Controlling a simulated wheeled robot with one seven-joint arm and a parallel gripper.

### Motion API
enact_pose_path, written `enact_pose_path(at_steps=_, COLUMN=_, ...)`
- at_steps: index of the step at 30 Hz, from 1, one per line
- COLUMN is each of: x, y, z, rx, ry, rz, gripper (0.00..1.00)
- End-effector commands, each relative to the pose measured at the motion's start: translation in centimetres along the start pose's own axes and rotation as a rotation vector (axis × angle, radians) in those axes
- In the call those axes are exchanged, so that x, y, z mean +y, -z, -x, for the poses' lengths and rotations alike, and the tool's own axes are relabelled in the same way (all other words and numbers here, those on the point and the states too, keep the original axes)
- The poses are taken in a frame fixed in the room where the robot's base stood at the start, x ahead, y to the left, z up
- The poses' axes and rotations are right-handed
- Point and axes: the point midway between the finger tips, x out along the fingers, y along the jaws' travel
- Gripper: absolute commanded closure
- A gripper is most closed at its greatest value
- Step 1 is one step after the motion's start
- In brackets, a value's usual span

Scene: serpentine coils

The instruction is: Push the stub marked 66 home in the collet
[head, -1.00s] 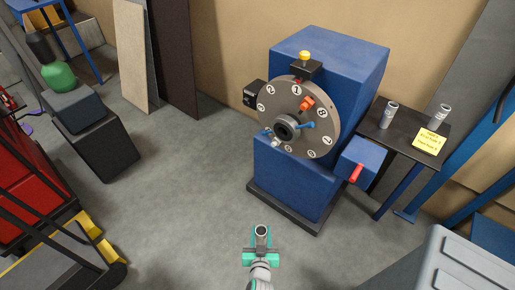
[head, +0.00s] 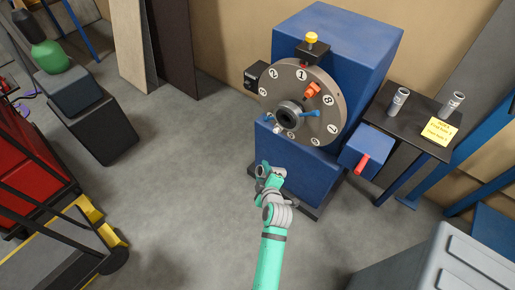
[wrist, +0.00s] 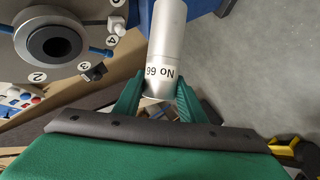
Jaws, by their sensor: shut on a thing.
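The stub marked 66 (wrist: 166,45) is a grey metal cylinder with dark lettering. My gripper (wrist: 157,95) is shut on its lettered end in the wrist view, with a green finger on each side. In the head view, my gripper (head: 268,175) is below the machine's dial, and the stub there is small and partly hidden. The collet (wrist: 55,42) is a dark ring with an open bore, left of the stub and apart from it. In the head view, the collet (head: 289,116) is at the middle of the numbered grey dial (head: 318,72).
A red lever (head: 362,163) juts out at right. Two grey cylinders stand on a black side table (head: 408,128).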

Motion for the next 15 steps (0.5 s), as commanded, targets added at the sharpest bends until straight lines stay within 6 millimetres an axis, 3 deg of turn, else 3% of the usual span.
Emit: enact_pose_path(at_steps=15, x=7.3, y=5.2, z=1.3, rx=0.224, ry=-0.091, rz=0.633, gripper=0.99)
